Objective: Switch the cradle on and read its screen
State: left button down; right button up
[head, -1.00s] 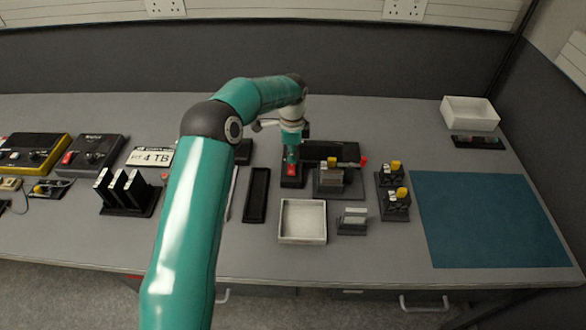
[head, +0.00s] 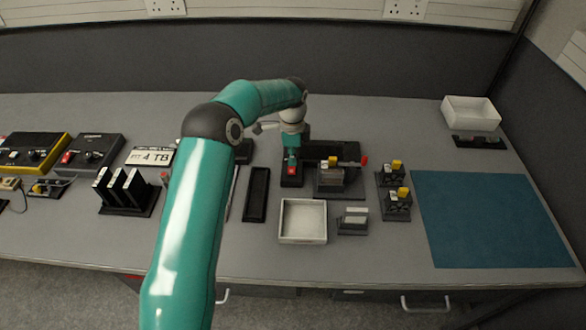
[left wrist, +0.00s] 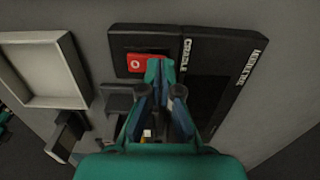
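The cradle (head: 335,150) is a black unit behind the middle of the bench. In the left wrist view the cradle (left wrist: 205,88) shows white lettering and a dark panel, with no readable text on the panel. A red switch (left wrist: 147,63) sits on a black block at its left end; the switch also shows in the head view (head: 291,170). My left gripper (left wrist: 160,68) points down at the switch's edge, its fingertips together with nothing seen between them. I cannot tell whether they touch the switch. The fingers hide part of the cradle. My right gripper is not in view.
A white tray (head: 281,222) stands in front of the cradle. A holder with a yellow-topped piece (head: 332,178) stands close to the switch. Black slotted units (head: 128,208) are at left, a blue mat (head: 490,220) at right. The bench's front strip is mostly free.

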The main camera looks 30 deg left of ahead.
pick_arm(q)
jog(key=shift+f, duration=0.2)
jog(key=shift+r, duration=0.2)
jog(key=shift+r+p, duration=2.6)
jog(key=shift+r, duration=0.8)
